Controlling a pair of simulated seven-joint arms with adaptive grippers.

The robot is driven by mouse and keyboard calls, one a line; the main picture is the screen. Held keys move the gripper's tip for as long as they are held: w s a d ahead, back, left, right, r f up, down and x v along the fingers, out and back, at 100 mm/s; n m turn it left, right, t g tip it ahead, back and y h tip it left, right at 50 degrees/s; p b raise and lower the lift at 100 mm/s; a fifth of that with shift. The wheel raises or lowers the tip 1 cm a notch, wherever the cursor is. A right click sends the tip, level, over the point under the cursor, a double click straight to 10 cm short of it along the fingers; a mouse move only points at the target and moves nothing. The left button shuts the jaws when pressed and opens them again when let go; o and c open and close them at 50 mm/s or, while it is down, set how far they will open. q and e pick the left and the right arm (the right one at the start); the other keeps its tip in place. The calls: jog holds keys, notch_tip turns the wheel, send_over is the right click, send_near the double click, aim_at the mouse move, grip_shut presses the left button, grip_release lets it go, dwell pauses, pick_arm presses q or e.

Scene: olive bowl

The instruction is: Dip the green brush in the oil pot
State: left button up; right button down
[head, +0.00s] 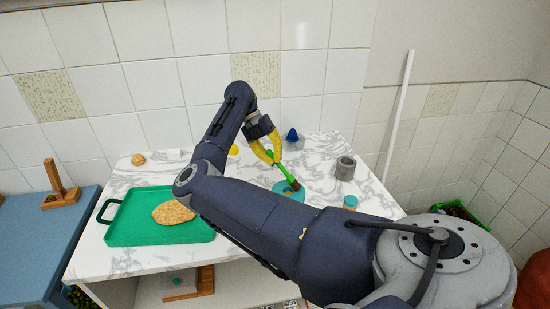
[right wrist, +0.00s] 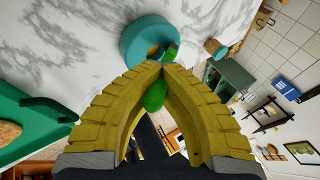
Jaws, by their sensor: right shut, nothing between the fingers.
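The green brush (head: 282,171) slants down to the right in the head view, its brown end at the teal oil pot (head: 275,188). I cannot tell whether that end is inside the pot or just over it. My right gripper (head: 272,161), with yellow fingers, is shut beside the brush handle, above the pot. In the right wrist view, the fingertips (right wrist: 163,66) meet, with the green brush (right wrist: 155,96) showing between and beyond the fingers, and the oil pot (right wrist: 135,45) just past them. My left gripper is not in view.
A green tray (head: 120,233) with a flat bread (head: 173,213) lies at the left of the marble counter (head: 95,262). A grey mortar (head: 345,168) and a small teal-topped jar (head: 350,202) stand right of the pot. A blue item (head: 292,135) is at the back wall.

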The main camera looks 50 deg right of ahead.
jog(key=shift+f, duration=0.95)
dwell(2.8)
jog(key=shift+r, duration=0.1)
jog(key=shift+r, duration=3.45)
